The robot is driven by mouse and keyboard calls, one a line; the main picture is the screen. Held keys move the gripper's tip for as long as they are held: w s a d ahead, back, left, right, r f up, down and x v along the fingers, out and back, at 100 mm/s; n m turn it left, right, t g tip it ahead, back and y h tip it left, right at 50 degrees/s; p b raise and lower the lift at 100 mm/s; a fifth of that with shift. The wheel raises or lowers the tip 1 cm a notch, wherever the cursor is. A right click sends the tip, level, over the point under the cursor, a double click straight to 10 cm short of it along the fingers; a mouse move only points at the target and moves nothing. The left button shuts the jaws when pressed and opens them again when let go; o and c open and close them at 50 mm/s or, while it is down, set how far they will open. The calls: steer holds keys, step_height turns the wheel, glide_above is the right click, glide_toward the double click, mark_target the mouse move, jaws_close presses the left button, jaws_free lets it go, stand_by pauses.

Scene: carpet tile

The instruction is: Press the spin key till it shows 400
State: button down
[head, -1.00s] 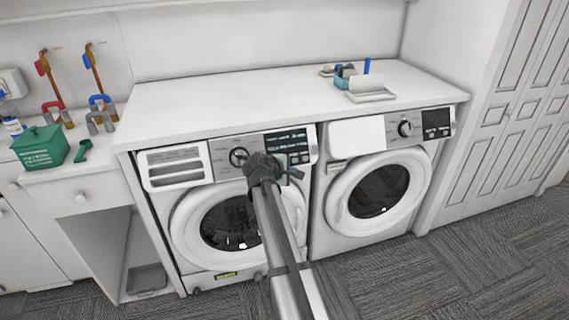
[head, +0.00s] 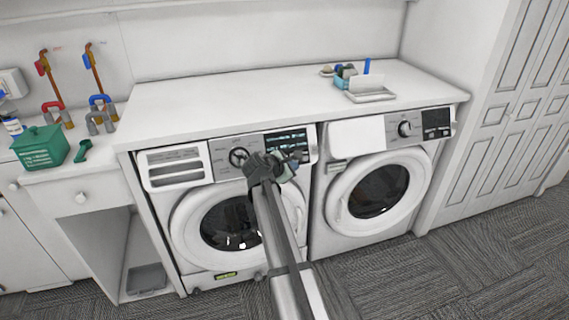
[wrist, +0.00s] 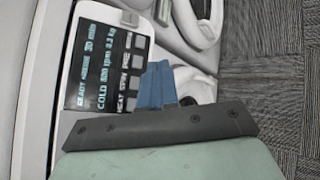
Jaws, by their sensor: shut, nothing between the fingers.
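The left washing machine (head: 225,170) has a dark display panel (head: 287,142) at the upper right of its front. In the wrist view the display (wrist: 97,62) has lit text that appears to read 30 min, COLD, 800 rpm and 3.1 kg. Labels including HEAT and SPIN run along its edge beside a row of grey square keys (wrist: 137,62). My gripper (head: 294,157) is in front of the panel's lower part. Its blue fingers (wrist: 159,78) are shut and empty, with tips close beside the keys. I cannot tell whether they touch one.
A round dial (head: 238,157) and a detergent drawer (head: 175,168) are left of the panel. A second machine (head: 378,185) stands to the right. The white countertop (head: 220,95) overhangs both, with a tray (head: 371,96) at its right.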

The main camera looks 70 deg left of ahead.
steer(key=a+f, duration=0.4)
steer(key=a, duration=0.3)
steer(key=shift+a, duration=0.4)
steer(key=shift+a, duration=0.1)
stand_by(2.0)
steer(key=shift+a+f, duration=0.2)
steer(key=shift+a, duration=0.1)
steer(key=shift+a+f, duration=0.15)
steer(key=shift+a, duration=0.15)
stand_by(0.9)
steer(key=shift+d, duration=0.1)
steer(key=shift+d+r, duration=0.35)
steer(key=shift+d, duration=0.25)
stand_by(0.4)
steer(key=shift+d+r, duration=0.4)
steer(key=shift+d, duration=0.35)
steer(key=shift+d+r, duration=0.35)
steer(key=shift+d, duration=0.4)
steer(key=shift+d+r, duration=0.4)
steer(key=shift+d, duration=0.35)
